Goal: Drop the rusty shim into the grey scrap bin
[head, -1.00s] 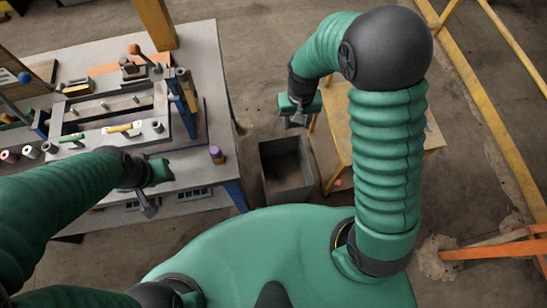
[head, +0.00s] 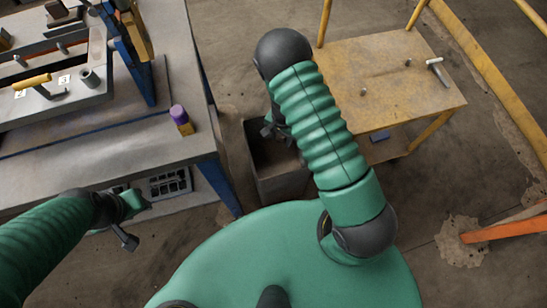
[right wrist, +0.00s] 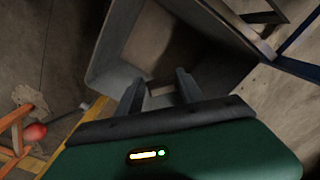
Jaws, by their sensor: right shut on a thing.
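The grey scrap bin (head: 283,188) stands on the floor between the workbench and the yellow table, its open top facing up. My right gripper (head: 268,131) is over the far part of the bin, partly hidden by my arm. In the right wrist view its two fingers (right wrist: 159,91) point into the bin (right wrist: 108,62). A small brownish piece, the rusty shim (right wrist: 161,90), shows between the fingers; most of it is hard to make out. My left gripper (head: 128,232) is low beside the workbench front, and its jaw gap is unclear.
The workbench (head: 115,150) at left holds a fixture with a yellow-handled tool (head: 32,82) and a purple-capped bottle (head: 181,120). A worn yellow table (head: 385,80) stands right of the bin. An orange beam (head: 505,229) lies at far right.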

